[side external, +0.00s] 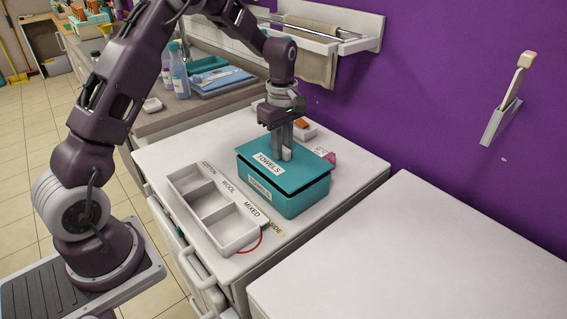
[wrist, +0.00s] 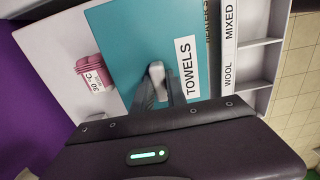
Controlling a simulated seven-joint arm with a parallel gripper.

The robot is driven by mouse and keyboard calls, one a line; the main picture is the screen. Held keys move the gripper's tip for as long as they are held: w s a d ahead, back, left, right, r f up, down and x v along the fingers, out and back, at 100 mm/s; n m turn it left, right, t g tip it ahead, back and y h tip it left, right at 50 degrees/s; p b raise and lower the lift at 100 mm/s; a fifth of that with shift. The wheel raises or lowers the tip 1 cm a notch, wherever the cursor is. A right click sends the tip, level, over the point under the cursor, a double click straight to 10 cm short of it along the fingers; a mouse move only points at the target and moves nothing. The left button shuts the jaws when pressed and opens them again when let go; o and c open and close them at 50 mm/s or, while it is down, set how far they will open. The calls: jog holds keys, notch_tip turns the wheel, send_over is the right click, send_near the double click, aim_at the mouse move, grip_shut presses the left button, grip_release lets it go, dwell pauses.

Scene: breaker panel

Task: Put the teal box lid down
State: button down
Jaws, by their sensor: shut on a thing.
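The teal box lid (side external: 300,172) with a "TOWELS" label is over the teal box (side external: 306,201) on the white worktop. The lid also shows in the wrist view (wrist: 130,40). My gripper (side external: 285,153) is above the lid, pointing down, shut on its pale upright handle (wrist: 157,75). The lid looks nearly level and roughly lined up with the box. I cannot tell whether it rests fully on the rim. The box's inside is hidden under the lid.
A white three-compartment tray (side external: 203,193) labelled "COTTON", "WOOL" and "MIXED" stands left of the box. A pink item (wrist: 88,72) with a "30°C" tag lies behind the box. A purple wall (side external: 440,110) rises behind. The right-hand white top (side external: 420,260) is clear.

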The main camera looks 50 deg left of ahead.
jog(key=shift+r, duration=0.8)
jog(key=shift+n, duration=0.3)
jog(key=a, duration=0.3)
jog(key=w+a, duration=0.1)
jog(key=a, duration=0.5)
jog(key=shift+w+a+f, duration=0.15)
jog(key=shift+a+f, duration=0.1)
jog(key=shift+a, duration=0.15)
jog(key=s+a, duration=0.1)
jog(key=a, duration=1.2)
jog(key=f, duration=1)
jog(key=shift+s+a, duration=0.15)
jog(key=shift+a, duration=0.2)
